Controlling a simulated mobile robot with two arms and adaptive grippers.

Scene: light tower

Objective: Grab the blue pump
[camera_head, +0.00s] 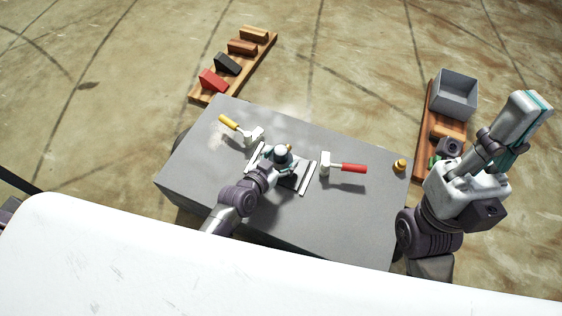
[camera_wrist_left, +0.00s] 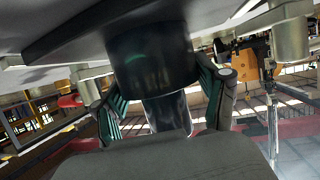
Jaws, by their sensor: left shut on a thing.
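My left gripper (camera_head: 281,158) reaches over the middle of the grey table (camera_head: 345,215). In the left wrist view its teal-lined fingers (camera_wrist_left: 165,100) are shut around a dark cylinder with a faint blue-green sheen, which I take to be the blue pump (camera_wrist_left: 150,55). In the head view the gripper hides most of it, and its colour is hard to tell there. A dark plate overhangs the cylinder in the wrist view. My right gripper (camera_head: 525,118) is raised at the far right, away from the table; its fingers are not clear enough to tell.
A yellow-handled tool (camera_head: 229,123) and a red-handled tool (camera_head: 352,168) lie either side of the light frame (camera_head: 308,180). A small yellow piece (camera_head: 400,165) sits near the right edge. A wooden rack (camera_head: 205,98) and a grey bin (camera_head: 453,90) stand beyond the table.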

